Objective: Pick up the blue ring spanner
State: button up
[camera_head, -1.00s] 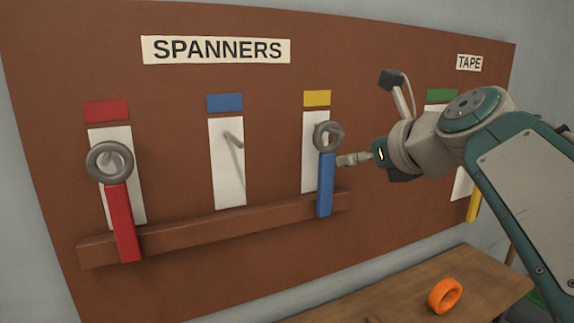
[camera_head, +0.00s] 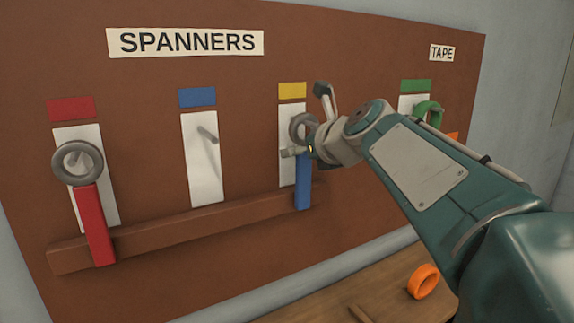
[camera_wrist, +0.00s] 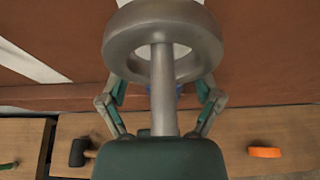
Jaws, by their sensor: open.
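The blue ring spanner hangs at the third place on the board, under the yellow label, with its grey ring at the top and its blue handle (camera_head: 303,187) pointing down. My gripper (camera_head: 298,152) is at the spanner, just below the ring, with its jaws apart. In the wrist view the grey ring (camera_wrist: 122,42) is large and close at the top. My fingers (camera_wrist: 162,95) stand on either side below it, and a grey bar runs between them. Only a little blue shows behind the bar; most of the handle is hidden there.
A red ring spanner (camera_head: 96,225) hangs at the left. The place under the blue label (camera_head: 197,97) shows a bare peg. A wooden rail (camera_head: 170,232) runs behind the handles. An orange tape roll (camera_head: 424,281) lies on the bench below; green tape (camera_head: 429,112) hangs at right.

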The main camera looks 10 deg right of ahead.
jog(key=shift+w+d, duration=0.1)
jog(key=shift+d, duration=0.2)
jog(key=shift+c, duration=0.6)
jog(key=shift+a, duration=0.1)
jog(key=c, duration=1)
jog(key=shift+a, duration=0.15)
grip_shut()
jog(key=shift+r, duration=0.1)
jog(key=s+d, duration=0.2)
jog(key=s, duration=0.6)
jog(key=s+d, duration=0.3)
jog(key=s, duration=0.6)
jog(key=shift+s+d, duration=0.15)
jog(key=shift+d, duration=0.15)
